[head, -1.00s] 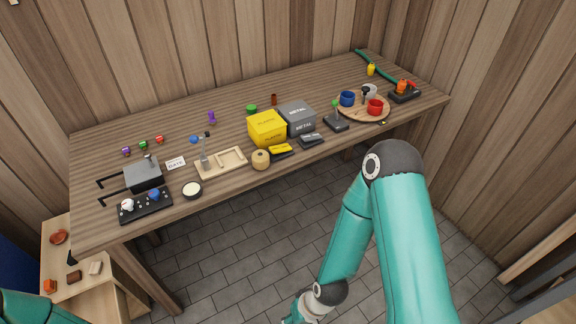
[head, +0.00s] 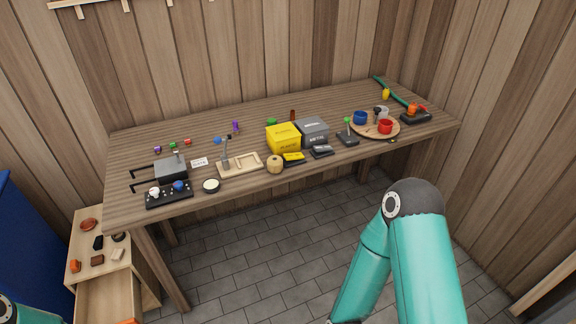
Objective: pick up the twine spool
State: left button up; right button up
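The twine spool (head: 275,165) is a small tan cylinder standing near the front edge of the workbench, just left of a yellow lidded piece in front of the yellow bin. Nothing touches it from my arms. My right arm is at the lower right, in front of the bench, with its gripper below the picture edge. Only a small piece of my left arm shows at the bottom left corner; its gripper is out of view.
The yellow bin (head: 283,139) and grey metal bin (head: 313,132) stand behind the spool. A wooden tray (head: 256,171) lies to its left, and a white-topped round tin (head: 211,186) farther left. A round board (head: 390,134) holds cups at right. Tiled floor is open in front.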

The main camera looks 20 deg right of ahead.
aim_at(275, 163)
jog(key=z, duration=5.8)
jog(key=k, duration=1.2)
jog(key=u, duration=5.8)
